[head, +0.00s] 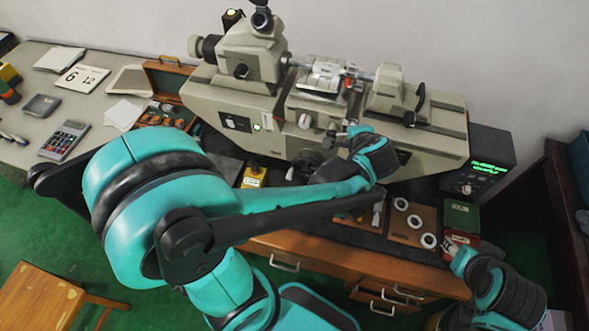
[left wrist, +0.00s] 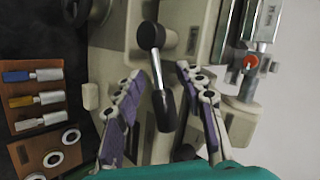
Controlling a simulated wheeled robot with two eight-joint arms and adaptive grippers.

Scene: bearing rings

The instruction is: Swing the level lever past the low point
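In the left wrist view a lever (left wrist: 165,108) with a round dark hub, a metal rod and a black grip stands out from the beige measuring machine (head: 250,98). My left gripper (left wrist: 162,112) is open, with its purple-padded fingers on either side of the black grip. A gap shows on each side, so I see no contact. In the head view my left gripper (head: 352,138) is at the machine's front, and the lever cannot be made out there. My right gripper (head: 458,258) is low at the right, by a red box; its fingers are too small to read.
A wooden tray of white rings (head: 402,204) and a green box (head: 460,216) lie on the bench right of my left wrist. A display box (head: 484,160) stands at the machine's right end. A calculator (head: 64,140) and papers lie at the left.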

